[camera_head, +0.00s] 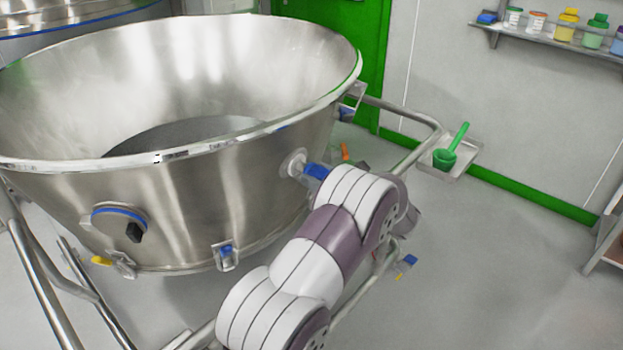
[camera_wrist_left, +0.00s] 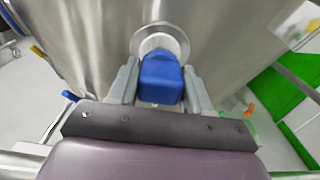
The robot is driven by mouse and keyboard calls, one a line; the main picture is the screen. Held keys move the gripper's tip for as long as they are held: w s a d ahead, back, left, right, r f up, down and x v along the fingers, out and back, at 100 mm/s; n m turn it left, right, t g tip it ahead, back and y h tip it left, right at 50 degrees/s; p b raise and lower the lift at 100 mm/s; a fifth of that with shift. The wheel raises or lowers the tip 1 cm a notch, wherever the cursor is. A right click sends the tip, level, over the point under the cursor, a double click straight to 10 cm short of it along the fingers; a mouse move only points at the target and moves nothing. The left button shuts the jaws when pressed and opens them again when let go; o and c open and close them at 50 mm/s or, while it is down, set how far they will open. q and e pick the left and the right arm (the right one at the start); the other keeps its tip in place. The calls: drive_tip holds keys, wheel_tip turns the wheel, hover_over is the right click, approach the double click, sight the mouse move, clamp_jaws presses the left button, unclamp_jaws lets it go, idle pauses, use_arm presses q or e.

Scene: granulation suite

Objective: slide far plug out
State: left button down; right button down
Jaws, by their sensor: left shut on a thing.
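The far plug has a blue handle (camera_head: 316,171) and sits at a round port (camera_head: 293,164) on the right side of the big steel bowl (camera_head: 190,190). In the left wrist view the blue handle (camera_wrist_left: 161,80) stands straight out from the port (camera_wrist_left: 160,42), with a short pale shank between them. My left gripper (camera_wrist_left: 162,76) is shut on the blue handle, one grey finger on each side. In the head view my arm hides the gripper's fingers. How deep the plug sits in the port cannot be told. My right gripper is not in view.
Another port with a blue ring and dark knob (camera_head: 120,224) is on the bowl's near side. A steel frame rail (camera_head: 405,155) runs around the bowl, with a small tray holding a green scoop (camera_head: 447,155). A wall shelf (camera_head: 550,45) holds several bottles. The floor at right is clear.

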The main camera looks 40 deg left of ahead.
use_arm(q)
drive_tip(key=shift+f, duration=0.1)
drive_tip(key=c, duration=0.8)
unclamp_jaws()
drive_tip(key=shift+d, duration=0.1)
drive_tip(key=shift+o, duration=1.2)
drive_tip(key=shift+d, duration=0.1)
drive_tip(key=shift+d, duration=0.1)
drive_tip(key=s+d+p, duration=0.1)
drive_tip(key=d, duration=1.1)
drive_tip(key=shift+d, duration=0.3)
